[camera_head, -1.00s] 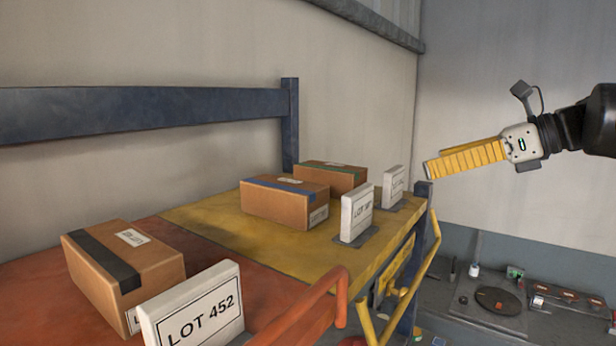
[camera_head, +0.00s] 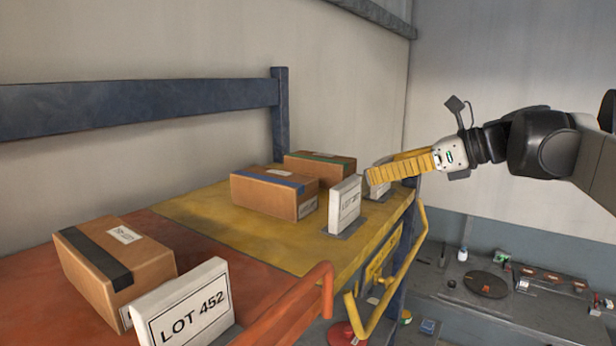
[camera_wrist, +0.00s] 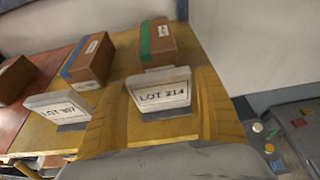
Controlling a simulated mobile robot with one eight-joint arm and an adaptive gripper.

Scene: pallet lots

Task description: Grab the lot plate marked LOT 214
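The white LOT 214 plate (camera_wrist: 160,94) stands upright on the yellow shelf section in the wrist view. In the head view only part of this plate (camera_head: 379,191) shows behind my gripper (camera_head: 371,178). My yellow-fingered gripper (camera_wrist: 165,85) is open, with one finger to each side of the plate in the wrist view. The plate appears between the fingers, apart from or barely beside them; contact cannot be told.
Another plate, LOT 197 or similar (camera_head: 345,204), stands to the left. The LOT 452 plate (camera_head: 185,310) is on the red section. Boxes with blue (camera_head: 274,192) and green (camera_head: 319,168) tape sit behind. A yellow rail (camera_head: 405,262) runs along the front.

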